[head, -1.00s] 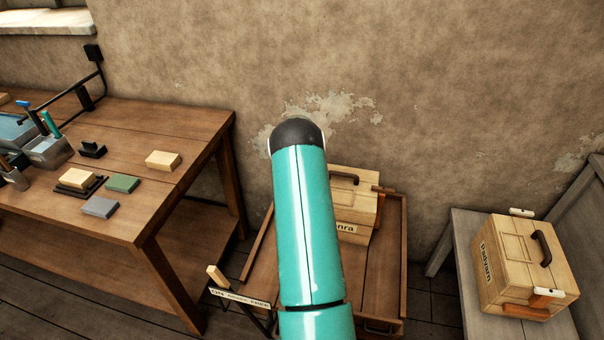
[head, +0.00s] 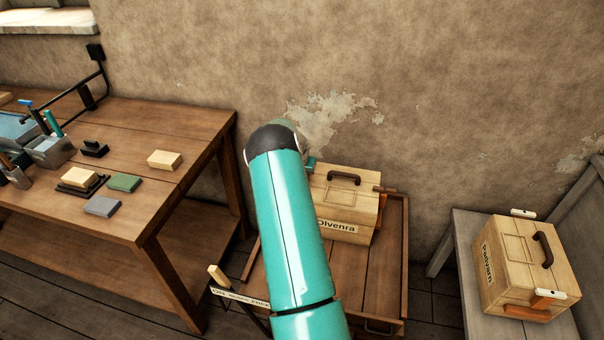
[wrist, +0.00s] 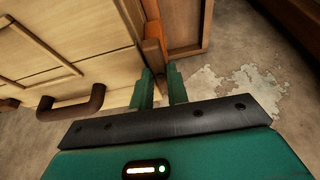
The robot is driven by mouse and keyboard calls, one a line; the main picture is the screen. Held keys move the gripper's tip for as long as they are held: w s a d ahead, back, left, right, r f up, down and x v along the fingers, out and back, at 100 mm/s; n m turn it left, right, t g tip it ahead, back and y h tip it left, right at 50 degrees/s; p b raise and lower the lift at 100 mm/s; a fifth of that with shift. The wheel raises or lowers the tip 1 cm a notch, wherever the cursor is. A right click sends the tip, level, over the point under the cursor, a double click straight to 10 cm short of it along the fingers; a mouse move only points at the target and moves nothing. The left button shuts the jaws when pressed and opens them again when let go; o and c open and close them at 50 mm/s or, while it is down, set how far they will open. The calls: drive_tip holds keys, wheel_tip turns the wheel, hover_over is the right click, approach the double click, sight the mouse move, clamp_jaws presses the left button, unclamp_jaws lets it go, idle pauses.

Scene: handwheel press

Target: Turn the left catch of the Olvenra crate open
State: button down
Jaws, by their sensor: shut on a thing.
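The Olvenra crate (head: 345,228) is a pale wooden box with a name label on its front and a dark handle (head: 344,178) on its lid. My arm hides its left side in the head view. An orange-brown catch shows on its right side (head: 384,191). In the wrist view the crate (wrist: 95,25) fills the upper left, with its handle (wrist: 75,104) below. My gripper (wrist: 162,88) is at the crate's side edge, its green fingers shut on the orange-brown left catch (wrist: 153,50). The fingers partly cover the catch, so its exact angle is unclear.
The crate stands in a low wooden tray (head: 385,290). The Padyarn crate (head: 520,270) sits on a grey bench at the right. A workbench (head: 135,215) with blocks and tools is at the left. The plaster wall (head: 450,100) is close behind.

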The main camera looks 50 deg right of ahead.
drive_tip(key=c, duration=1.4)
unclamp_jaws()
drive_tip(key=shift+o, duration=0.2)
drive_tip(key=v, duration=1.3)
drive_tip(key=shift+r, duration=0.35)
drive_tip(key=shift+a, duration=0.1)
